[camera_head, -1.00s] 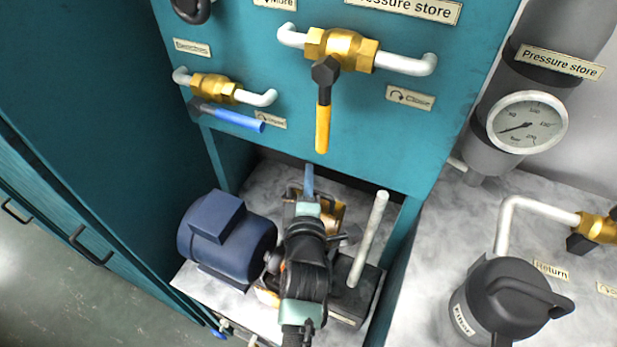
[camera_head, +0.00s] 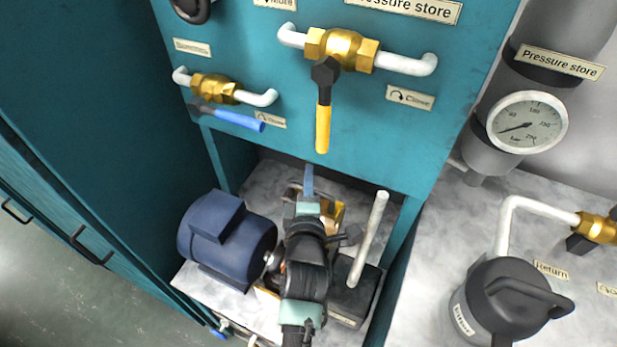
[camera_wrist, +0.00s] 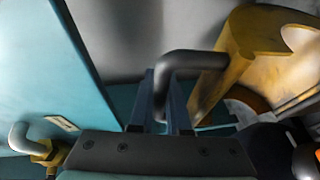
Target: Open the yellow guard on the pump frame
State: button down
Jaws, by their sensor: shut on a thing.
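The yellow guard (camera_head: 334,212) sits in the open bay of the teal pump frame, mostly hidden behind my arm in the head view. In the wrist view the guard (camera_wrist: 240,70) fills the upper right, with a round cut-out at its end. A bent dark handle (camera_wrist: 195,60) joins its left side. My gripper (camera_wrist: 164,100) has its two fingers shut around the handle's downturned end. In the head view only a blue finger of my gripper (camera_head: 308,180) shows beyond my wrist. Whether the guard stands open is unclear.
A blue motor (camera_head: 228,240) stands left of my arm. A dark block (camera_head: 352,290) with an upright pale rod (camera_head: 370,235) stands close on the right. Above, the teal panel carries a yellow-handled valve (camera_head: 323,120) and a blue-handled valve (camera_head: 235,116).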

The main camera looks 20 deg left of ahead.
aim_at(302, 190)
jog(key=shift+s+f+b, duration=0.25)
jog(key=shift+s+b, duration=0.1)
jog(key=shift+b, duration=0.5)
jog(key=shift+s+t+b, duration=0.5)
jog(key=shift+s+b, duration=0.15)
jog(key=shift+b, duration=0.6)
jog(key=shift+s+r+n+t+y+b, duration=0.2)
jog(key=shift+s+n+t+y+b, duration=0.15)
jog(key=shift+s+b, duration=0.35)
jog(key=shift+s+r+b, duration=0.1)
jog(key=shift+r+b, duration=0.15)
jog(key=shift+b, duration=0.05)
jog(key=c, duration=0.9)
grip_release()
